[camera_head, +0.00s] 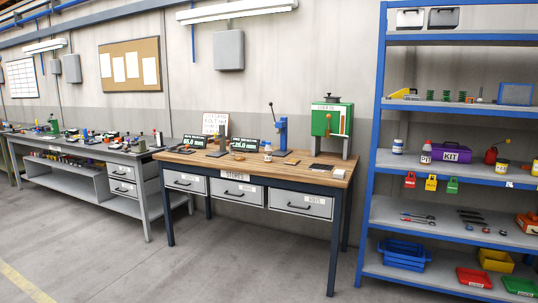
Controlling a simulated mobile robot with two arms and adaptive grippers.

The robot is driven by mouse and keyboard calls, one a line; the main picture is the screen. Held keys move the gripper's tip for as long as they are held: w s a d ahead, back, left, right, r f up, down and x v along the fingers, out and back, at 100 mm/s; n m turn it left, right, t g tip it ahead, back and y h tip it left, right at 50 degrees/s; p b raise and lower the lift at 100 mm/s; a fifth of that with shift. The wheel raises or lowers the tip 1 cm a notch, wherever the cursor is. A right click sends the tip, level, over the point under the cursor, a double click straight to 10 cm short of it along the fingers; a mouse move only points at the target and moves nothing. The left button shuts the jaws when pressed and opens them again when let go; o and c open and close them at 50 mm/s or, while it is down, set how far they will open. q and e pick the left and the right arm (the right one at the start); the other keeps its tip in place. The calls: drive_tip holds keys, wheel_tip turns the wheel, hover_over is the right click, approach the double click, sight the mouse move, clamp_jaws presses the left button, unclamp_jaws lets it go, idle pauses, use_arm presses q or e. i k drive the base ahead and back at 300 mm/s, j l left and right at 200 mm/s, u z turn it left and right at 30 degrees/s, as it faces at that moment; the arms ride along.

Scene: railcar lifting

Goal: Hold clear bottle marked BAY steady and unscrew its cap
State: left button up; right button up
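I cannot make out a bottle marked BAY. A small pale bottle (268,154) stands upright on the wooden bench top (225,163); its marking is too small to read. On the blue shelf unit at the right, a bottle with a pink cap (427,152) carries a label that looks like PIT. A small white jar with a dark label (398,146) stands left of it. Another small container with a yellow band (502,166) stands further right. Neither of my grippers is in view.
The bench labelled STORES has drawers (240,192) and holds a green press (332,120) and a blue hand tool (282,133). A purple KIT box (452,152) sits on the shelf unit (368,190). A cluttered grey bench (100,148) stands left. The floor (220,255) in front is clear.

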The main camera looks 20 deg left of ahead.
sight(268, 149)
drive_tip(key=i+j+u, duration=0.3)
drive_tip(key=i, duration=0.3)
drive_tip(key=i+j+u, duration=0.35)
drive_tip(key=i, duration=0.3)
drive_tip(key=i+u, duration=0.3)
drive_tip(key=i, duration=0.3)
